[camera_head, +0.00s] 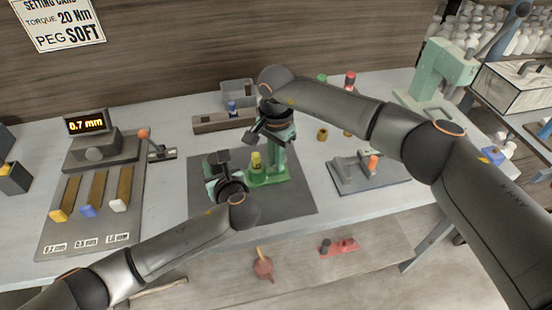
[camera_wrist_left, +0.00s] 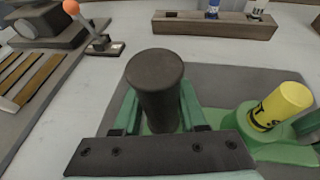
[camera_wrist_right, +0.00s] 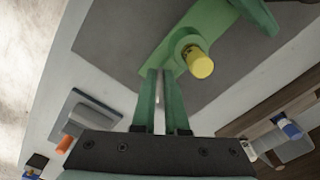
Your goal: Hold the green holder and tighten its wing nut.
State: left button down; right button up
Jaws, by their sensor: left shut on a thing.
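The green holder (camera_head: 268,179) lies on the dark mat (camera_head: 305,199), with a yellow peg (camera_head: 256,162) upright in it. The peg also shows in the left wrist view (camera_wrist_left: 280,106) and in the right wrist view (camera_wrist_right: 199,63). My left gripper (camera_head: 226,182) is shut on a dark cylinder (camera_wrist_left: 157,88) at the holder's left side. My right gripper (camera_wrist_right: 160,76) points down at the holder's right end, beside the yellow peg. Its fingers stand close together, with a narrow gap between them. I cannot make out the wing nut; it may be hidden by the fingers.
At the left is a board with several coloured-end strips (camera_head: 96,190) and a display (camera_head: 86,122). A wooden rack (camera_head: 210,124) stands behind the mat. A grey fixture (camera_head: 352,178) with an orange knob stands to the right. The mat's front part is clear.

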grip_shut()
jog(key=shift+w+m, duration=0.1)
jog(key=shift+m, duration=0.4)
jog(key=m, duration=0.4)
jog(key=shift+w+a+m, duration=0.2)
jog(key=shift+w+m, duration=0.05)
jog(key=shift+m, duration=0.05)
jog(key=m, duration=0.5)
jog(key=shift+w+m, duration=0.3)
jog(key=shift+w, duration=0.1)
jog(key=m, duration=0.5)
jog(key=shift+w+d, duration=0.15)
jog(key=shift+w, duration=0.15)
jog(key=m, duration=0.5)
jog(key=shift+w+d+m, duration=0.2)
jog(key=shift+d+m, duration=0.1)
jog(key=shift+m, duration=0.1)
